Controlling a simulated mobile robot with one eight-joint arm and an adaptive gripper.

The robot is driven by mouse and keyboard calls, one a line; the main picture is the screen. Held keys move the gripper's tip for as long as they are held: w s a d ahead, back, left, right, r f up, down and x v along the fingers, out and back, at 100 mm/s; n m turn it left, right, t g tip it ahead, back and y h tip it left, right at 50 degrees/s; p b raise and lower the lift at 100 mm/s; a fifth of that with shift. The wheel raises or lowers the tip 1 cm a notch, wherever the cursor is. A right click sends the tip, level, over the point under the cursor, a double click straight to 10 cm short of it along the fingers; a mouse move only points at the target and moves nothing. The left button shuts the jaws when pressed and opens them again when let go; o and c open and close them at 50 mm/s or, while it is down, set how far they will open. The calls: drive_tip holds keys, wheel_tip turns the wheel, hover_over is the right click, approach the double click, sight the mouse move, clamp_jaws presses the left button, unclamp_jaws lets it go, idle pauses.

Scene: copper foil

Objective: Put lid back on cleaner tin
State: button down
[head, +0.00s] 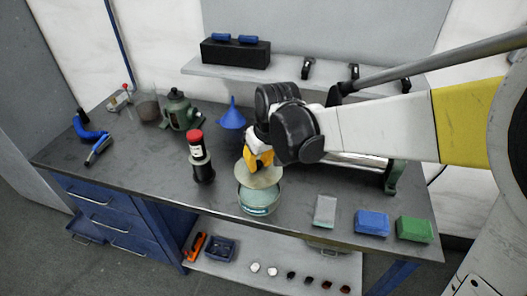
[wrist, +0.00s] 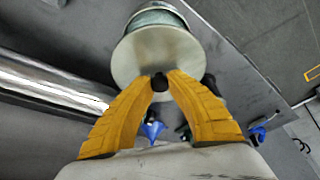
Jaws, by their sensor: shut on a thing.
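The lid (head: 262,177) is a pale cream disc with a small dark knob. In the wrist view the lid (wrist: 158,52) fills the upper middle, and the yellow fingertips of my gripper (wrist: 160,82) are shut on its knob. In the head view my gripper (head: 258,160) holds the lid above the cleaner tin (head: 258,202), a round tin with a pale teal body and metal rim. The lid hides the back part of the tin's opening. The tin also shows beyond the lid in the wrist view (wrist: 157,15). The lid looks offset from the tin.
A dark bottle with a red cap (head: 200,160) stands left of the tin. A blue funnel (head: 232,116) is behind it. A grey block (head: 325,210), a blue block (head: 371,222) and a green block (head: 415,229) lie to the right. A metal cylinder (wrist: 50,80) lies near my gripper.

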drive_tip(key=shift+w, duration=0.1)
drive_tip(key=shift+s+f+b, duration=0.2)
drive_tip(key=shift+f+b, duration=0.5)
drive_tip(key=shift+f, duration=0.1)
wheel_tip(320, 180, down, 5)
drive_tip(key=b, duration=0.3)
drive_tip(key=shift+r+b, duration=0.15)
drive_tip(key=shift+b, duration=0.15)
drive_tip(key=shift+f, duration=0.2)
idle(1.4)
drive_tip(key=c, duration=0.8)
unclamp_jaws()
drive_tip(key=shift+s, duration=0.1)
drive_tip(key=shift+r, duration=0.1)
